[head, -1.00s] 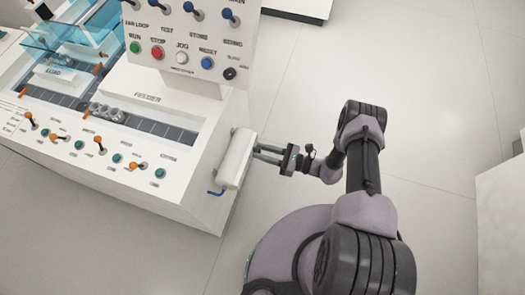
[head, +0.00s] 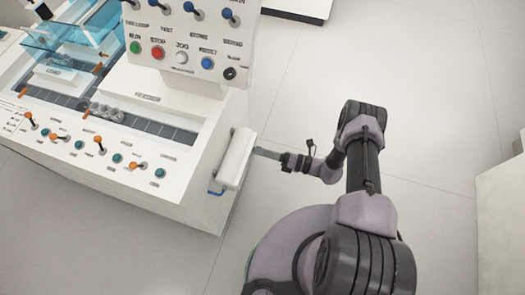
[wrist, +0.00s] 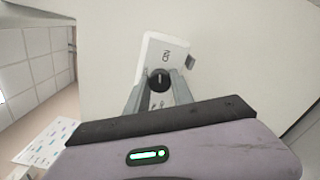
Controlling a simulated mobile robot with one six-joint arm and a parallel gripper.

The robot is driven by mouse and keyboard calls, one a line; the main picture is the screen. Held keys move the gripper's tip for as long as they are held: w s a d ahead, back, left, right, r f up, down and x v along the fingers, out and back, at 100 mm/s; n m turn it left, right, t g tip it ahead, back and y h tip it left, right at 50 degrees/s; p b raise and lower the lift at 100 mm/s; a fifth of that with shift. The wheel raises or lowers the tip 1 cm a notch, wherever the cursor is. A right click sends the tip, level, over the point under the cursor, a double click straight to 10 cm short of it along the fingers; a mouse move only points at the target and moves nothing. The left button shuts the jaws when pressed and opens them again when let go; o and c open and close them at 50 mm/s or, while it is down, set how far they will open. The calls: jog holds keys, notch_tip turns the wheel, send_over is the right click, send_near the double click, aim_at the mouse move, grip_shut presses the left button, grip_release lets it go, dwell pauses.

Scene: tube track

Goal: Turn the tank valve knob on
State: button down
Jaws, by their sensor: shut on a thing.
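The valve knob (wrist: 159,79) is a small round black knob on a white plate (wrist: 163,57) with dark lettering. The lettering is tilted and hard to read. My gripper (wrist: 158,86) has its two grey fingers on either side of the knob and is shut on it. In the head view my gripper (head: 257,152) reaches left to the side of a white rounded housing (head: 237,155) on the machine's right end. The knob is hidden from the head view. A dark mark on the knob shows in the wrist view, but its setting cannot be told.
The white machine (head: 170,200) fills the left, with a button panel (head: 190,45) and several orange-tipped levers. Floor on the right is clear up to a pale cabinet (head: 502,225).

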jog(key=shift+m, duration=1.5)
jog(key=c, duration=1.1)
grip_release()
jog(key=p+v, duration=0.2)
jog(key=v, duration=1.5)
jog(key=shift+d, duration=0.2)
jog(key=shift+s, duration=0.1)
